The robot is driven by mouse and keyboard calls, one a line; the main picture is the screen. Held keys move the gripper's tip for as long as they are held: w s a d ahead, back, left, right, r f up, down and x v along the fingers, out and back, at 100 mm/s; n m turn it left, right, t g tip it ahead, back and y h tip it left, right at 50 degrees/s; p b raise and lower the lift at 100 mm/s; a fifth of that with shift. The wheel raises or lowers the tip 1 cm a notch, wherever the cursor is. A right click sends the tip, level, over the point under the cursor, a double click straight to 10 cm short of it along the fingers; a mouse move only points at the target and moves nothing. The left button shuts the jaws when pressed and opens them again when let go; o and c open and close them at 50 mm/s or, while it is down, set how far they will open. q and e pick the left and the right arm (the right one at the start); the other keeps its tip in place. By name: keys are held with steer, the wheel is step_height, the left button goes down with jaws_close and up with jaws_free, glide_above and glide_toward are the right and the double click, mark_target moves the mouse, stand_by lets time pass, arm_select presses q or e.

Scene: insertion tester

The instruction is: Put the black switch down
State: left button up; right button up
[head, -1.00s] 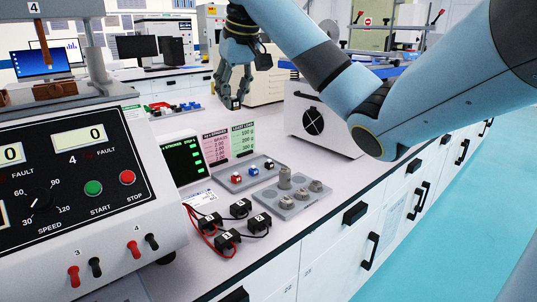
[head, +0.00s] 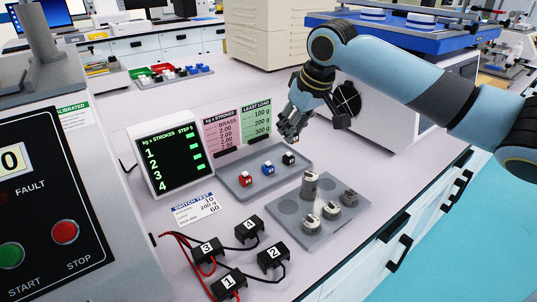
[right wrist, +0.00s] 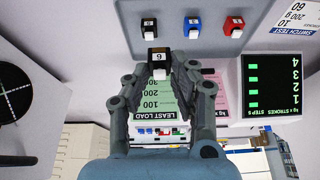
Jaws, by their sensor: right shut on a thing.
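My right gripper (head: 288,134) is above the far right part of the grey switch tray (head: 236,186), pointing down. In the right wrist view its fingers (right wrist: 158,72) are shut on a black switch (right wrist: 158,61) with a white lower part and a number label. The held switch is clear of the tray. Another black switch (head: 289,158) stands on the tray, with a blue switch (head: 268,168) and a red switch (head: 246,180) in a row to its left. These also show in the right wrist view. My left gripper is not in view.
A grey plate with metal weights (head: 333,225) stands right of the tray. Several wired black blocks (head: 249,229) lie in front.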

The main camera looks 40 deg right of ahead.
steer(key=w+f, duration=0.1)
steer(key=w, duration=0.1)
steer(key=w+f, duration=0.2)
steer(key=w+f+b, duration=0.1)
steer(key=w, duration=0.2)
steer(key=shift+w+a+f, duration=0.1)
steer(key=shift+a+f, duration=0.1)
steer(key=shift+a, duration=0.1)
steer(key=shift+f+b, duration=0.3)
steer(key=shift+f, duration=1.65)
steer(key=shift+f, duration=0.1)
steer(key=o, duration=0.8)
steer(key=shift+r, duration=0.45)
steer(key=p+v, duration=0.2)
steer(key=v, duration=0.9)
steer(key=shift+r, duration=0.2)
